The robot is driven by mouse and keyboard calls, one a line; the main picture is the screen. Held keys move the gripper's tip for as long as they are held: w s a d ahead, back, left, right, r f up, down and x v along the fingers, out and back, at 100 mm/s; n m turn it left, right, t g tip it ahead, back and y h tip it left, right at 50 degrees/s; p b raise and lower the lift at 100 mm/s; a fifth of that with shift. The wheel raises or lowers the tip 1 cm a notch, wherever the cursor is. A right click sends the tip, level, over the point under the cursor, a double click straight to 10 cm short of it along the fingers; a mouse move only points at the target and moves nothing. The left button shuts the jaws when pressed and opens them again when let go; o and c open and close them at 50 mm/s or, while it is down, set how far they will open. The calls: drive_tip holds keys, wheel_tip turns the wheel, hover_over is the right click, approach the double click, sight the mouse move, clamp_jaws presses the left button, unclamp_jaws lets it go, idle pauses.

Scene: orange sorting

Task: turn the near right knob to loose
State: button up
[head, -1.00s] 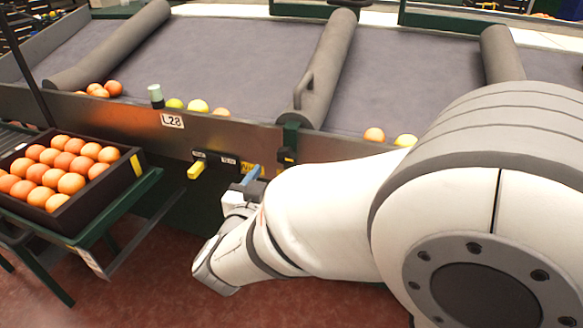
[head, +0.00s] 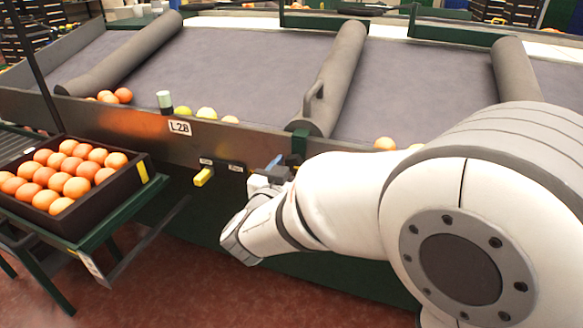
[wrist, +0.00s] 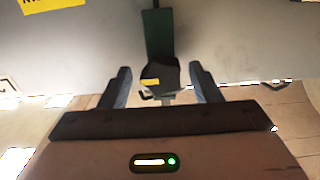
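A dark knob (wrist: 160,78) with a small yellow mark sits at the lower end of a green bracket (wrist: 158,33) in the wrist view. My gripper (wrist: 163,86) is open, with one finger on each side of the knob in the picture. Whether the fingers touch it or reach around it, I cannot tell. In the head view the green bracket (head: 300,144) hangs on the table's front wall below the middle roller. My gripper (head: 274,165) is just left of and below it, and my arm hides part of the knob.
A yellow handle (head: 203,177) sticks out of the front wall left of my gripper. A crate of oranges (head: 118,195) stands on a green stand at the left. Several fruits lie along the table's front wall (head: 120,118). A pale-topped post (head: 164,101) stands there too.

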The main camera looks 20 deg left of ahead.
drive_tip(key=c, duration=0.9)
